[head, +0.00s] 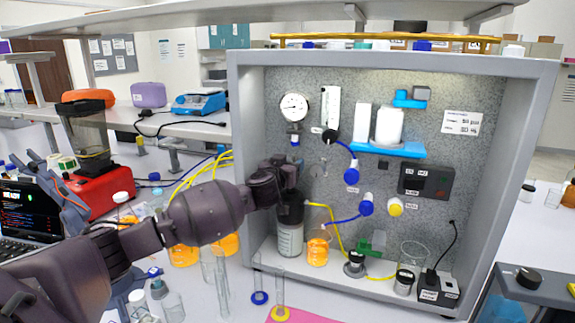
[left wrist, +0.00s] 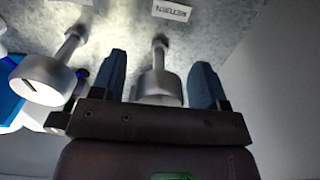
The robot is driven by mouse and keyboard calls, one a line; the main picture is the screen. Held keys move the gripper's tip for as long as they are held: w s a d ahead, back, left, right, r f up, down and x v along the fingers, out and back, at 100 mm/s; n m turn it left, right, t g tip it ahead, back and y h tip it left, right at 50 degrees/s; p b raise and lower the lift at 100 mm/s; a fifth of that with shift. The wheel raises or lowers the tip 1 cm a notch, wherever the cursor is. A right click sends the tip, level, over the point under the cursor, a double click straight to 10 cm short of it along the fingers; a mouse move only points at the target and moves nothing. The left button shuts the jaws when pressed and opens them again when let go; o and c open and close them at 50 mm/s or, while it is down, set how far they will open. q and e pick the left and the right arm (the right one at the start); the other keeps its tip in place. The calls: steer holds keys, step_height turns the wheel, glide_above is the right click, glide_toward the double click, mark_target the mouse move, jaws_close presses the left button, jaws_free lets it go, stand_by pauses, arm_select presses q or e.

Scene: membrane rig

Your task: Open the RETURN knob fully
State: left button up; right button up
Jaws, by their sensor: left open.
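The RETURN knob (left wrist: 160,88) is a grey knob on a thin stem, standing out from the speckled panel in the left wrist view. A white label (left wrist: 171,10), seemingly reading RETURN, is on the panel just above it. My left gripper (left wrist: 161,80) is open, with one blue finger on each side of the knob. Gaps show between the knob and both fingers. In the head view my left gripper (head: 287,167) is at the left part of the rig's panel (head: 450,90), and the RETURN knob cannot be made out there. My right gripper is not in view.
A second grey knob (left wrist: 40,80) stands close to the left finger in the left wrist view. A dark-topped bottle (head: 290,238) stands below my left gripper. The rig's left side wall (head: 246,130) is close to it. Yellow tubing (head: 200,172) runs behind my arm.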

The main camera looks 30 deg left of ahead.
arm_select(q)
steer(key=c, duration=0.9)
steer(key=shift+c, duration=0.2)
